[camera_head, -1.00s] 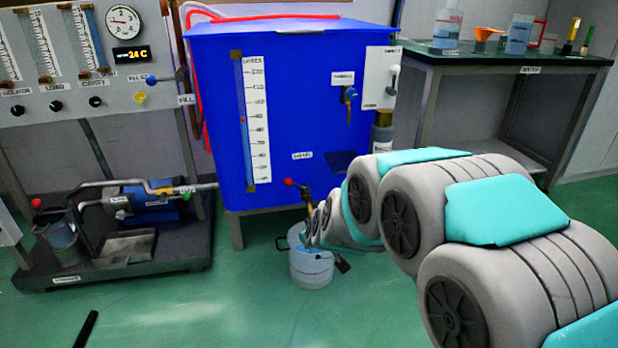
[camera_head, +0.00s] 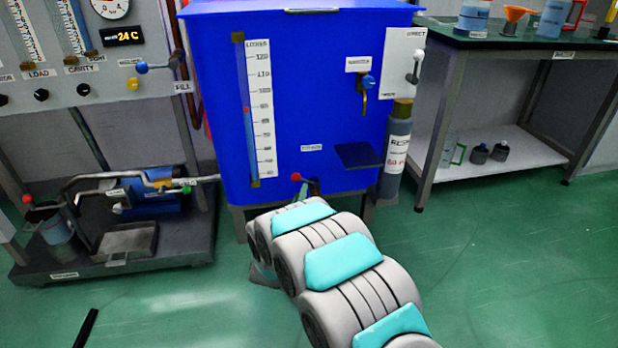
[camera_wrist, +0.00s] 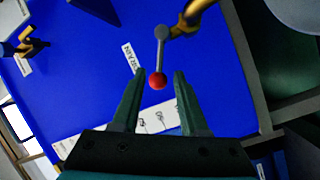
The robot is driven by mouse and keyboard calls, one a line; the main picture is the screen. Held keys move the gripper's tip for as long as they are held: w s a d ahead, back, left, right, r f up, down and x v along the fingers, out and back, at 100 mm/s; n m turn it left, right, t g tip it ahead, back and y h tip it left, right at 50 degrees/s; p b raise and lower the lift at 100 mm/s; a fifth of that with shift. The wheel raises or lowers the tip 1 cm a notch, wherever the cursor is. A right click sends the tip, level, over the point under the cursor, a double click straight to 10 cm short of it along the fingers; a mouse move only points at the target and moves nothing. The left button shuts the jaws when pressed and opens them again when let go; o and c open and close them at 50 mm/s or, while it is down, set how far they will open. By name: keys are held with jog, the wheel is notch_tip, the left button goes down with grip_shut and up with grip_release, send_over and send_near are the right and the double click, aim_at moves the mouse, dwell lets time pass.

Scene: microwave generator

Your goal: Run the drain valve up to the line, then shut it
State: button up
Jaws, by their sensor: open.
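The drain valve's red-knobbed lever (camera_head: 297,178) is low on the front of the blue tank (camera_head: 210,110). In the wrist view the red knob (camera_wrist: 157,81) and its grey lever lie between the fingers of my gripper (camera_wrist: 158,88), which is open. The fingers stand apart from the knob on both sides. The level gauge (camera_head: 258,110) on the tank front has a printed scale and a small red mark (camera_head: 247,110) about halfway up.
A pump cart (camera_head: 110,235) stands at the left. A grey cylinder (camera_head: 396,150) and a small dark shelf (camera_head: 358,156) are right of the valve. A green workbench (camera_head: 520,42) stands at the far right.

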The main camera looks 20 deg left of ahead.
aim_at(305, 180)
jog(key=shift+w+a+b, duration=0.15)
jog(key=shift+w+a, duration=0.05)
jog(key=shift+w, duration=1)
jog(key=shift+w+a+b, duration=0.15)
jog(key=shift+w+a, duration=0.05)
jog(key=shift+w, duration=1.05)
jog(key=shift+w+a+b, duration=0.15)
jog(key=shift+w+a, duration=0.05)
jog(key=shift+w, duration=1)
grip_shut()
